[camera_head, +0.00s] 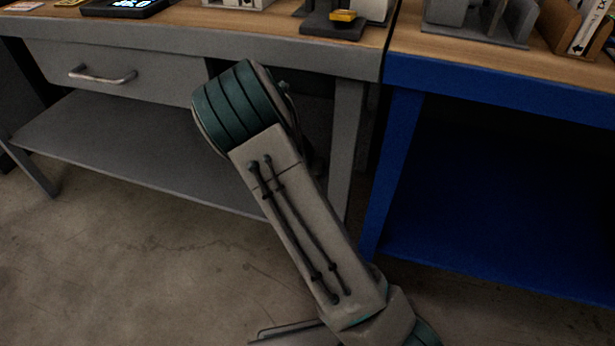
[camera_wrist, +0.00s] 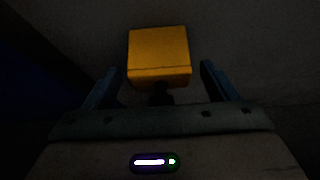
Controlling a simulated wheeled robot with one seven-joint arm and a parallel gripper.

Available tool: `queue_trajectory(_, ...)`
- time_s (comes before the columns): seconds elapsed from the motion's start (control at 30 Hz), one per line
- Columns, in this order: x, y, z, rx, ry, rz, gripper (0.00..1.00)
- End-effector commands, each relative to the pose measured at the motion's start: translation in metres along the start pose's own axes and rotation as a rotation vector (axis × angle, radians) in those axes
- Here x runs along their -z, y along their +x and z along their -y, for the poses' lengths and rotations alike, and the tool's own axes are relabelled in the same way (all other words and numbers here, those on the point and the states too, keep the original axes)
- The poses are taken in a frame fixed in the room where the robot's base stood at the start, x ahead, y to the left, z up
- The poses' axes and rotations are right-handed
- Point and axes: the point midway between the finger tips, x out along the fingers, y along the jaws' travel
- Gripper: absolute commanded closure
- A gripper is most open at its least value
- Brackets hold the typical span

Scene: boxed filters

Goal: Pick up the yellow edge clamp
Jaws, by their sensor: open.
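A yellow block-shaped thing (camera_wrist: 159,52), which looks like the yellow edge clamp, shows in the wrist view with a small dark piece below it. My gripper (camera_wrist: 162,66) is open, with one blue finger to the left of the block and one to the right. Gaps show on both sides and nothing is held. The view is dark, so the depth between fingertips and block is hard to tell. In the head view my gripper does not show. A small yellow thing (camera_head: 343,15) sits there on a dark stand; I cannot tell if it is the same one.
A grey bench (camera_head: 300,52) with a drawer (camera_head: 110,80) and lower shelf stands at left in the head view. A blue bench (camera_head: 500,88) adjoins it at right. Holders and boxes stand on both wooden tops. Bare floor (camera_head: 130,270) lies in front.

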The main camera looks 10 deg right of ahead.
Motion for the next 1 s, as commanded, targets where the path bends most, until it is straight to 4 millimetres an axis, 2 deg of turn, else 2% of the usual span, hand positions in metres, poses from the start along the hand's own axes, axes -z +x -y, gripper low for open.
queue_trajectory(0.03, -0.003, 0.012, 0.0, 0.0, 0.001, -0.001, 0.2)
queue_trajectory(0.2, -0.002, 0.031, 0.0, 0.0, 0.001, 0.0, 0.2)
queue_trajectory(0.47, 0.0, 0.031, 0.001, 0.0, -0.001, 0.001, 0.2)
queue_trajectory(0.63, 0.0, 0.031, 0.001, 0.0, -0.001, 0.0, 0.67)
queue_trajectory(0.67, 0.0, 0.031, 0.001, 0.001, -0.001, 0.0, 0.7)
queue_trajectory(1.0, 0.001, 0.029, 0.001, 0.001, 0.0, 0.0, 0.69)
